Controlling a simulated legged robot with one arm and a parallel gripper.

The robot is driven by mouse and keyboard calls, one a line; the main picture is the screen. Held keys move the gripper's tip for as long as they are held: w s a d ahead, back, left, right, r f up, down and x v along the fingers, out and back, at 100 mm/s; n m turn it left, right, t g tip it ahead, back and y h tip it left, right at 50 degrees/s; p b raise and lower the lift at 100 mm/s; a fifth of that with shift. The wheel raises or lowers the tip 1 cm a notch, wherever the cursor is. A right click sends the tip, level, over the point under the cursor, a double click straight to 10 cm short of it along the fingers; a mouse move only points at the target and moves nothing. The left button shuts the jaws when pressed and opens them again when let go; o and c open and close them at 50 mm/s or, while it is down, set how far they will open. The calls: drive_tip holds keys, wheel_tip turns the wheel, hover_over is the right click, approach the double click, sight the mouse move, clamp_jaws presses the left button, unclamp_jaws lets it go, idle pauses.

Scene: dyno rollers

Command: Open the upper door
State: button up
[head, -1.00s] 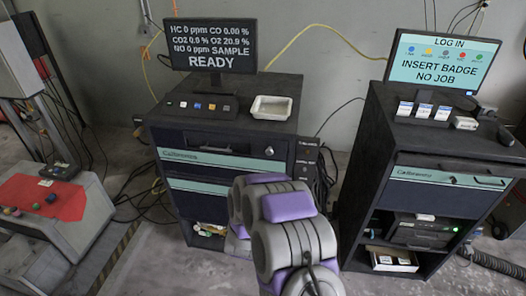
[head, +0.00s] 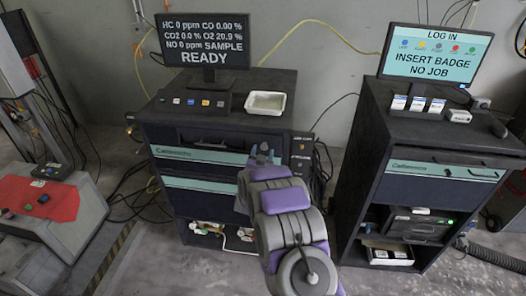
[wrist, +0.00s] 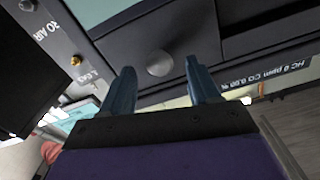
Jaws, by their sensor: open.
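The left cabinet has a closed-looking upper door (head: 205,155) with a pale teal stripe. A similar striped lower front (head: 195,185) is below it. My gripper (head: 262,155) is in front of the right end of the upper door. In the wrist view my gripper (wrist: 160,68) is open, with two dark blue-grey fingers pointing at the dark front. A round grey knob (wrist: 160,61) shows between the fingertips. I cannot tell whether the fingers touch it. In the head view the gripper hides the knob.
A monitor (head: 205,42) and a white tray (head: 266,102) stand on the left cabinet. A control strip (head: 301,150) is at its right side. The right cabinet (head: 435,165) stands close by, with a gap between them. Cables lie on the floor at left.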

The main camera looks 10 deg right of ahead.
drive_tip(key=shift+w+d+f, duration=0.2)
drive_tip(key=shift+w, duration=0.25)
drive_tip(key=shift+w+d+r, duration=0.15)
drive_tip(key=shift+w+d, duration=0.05)
drive_tip(key=shift+w, duration=0.5)
drive_tip(key=shift+c, duration=0.2)
clamp_jaws()
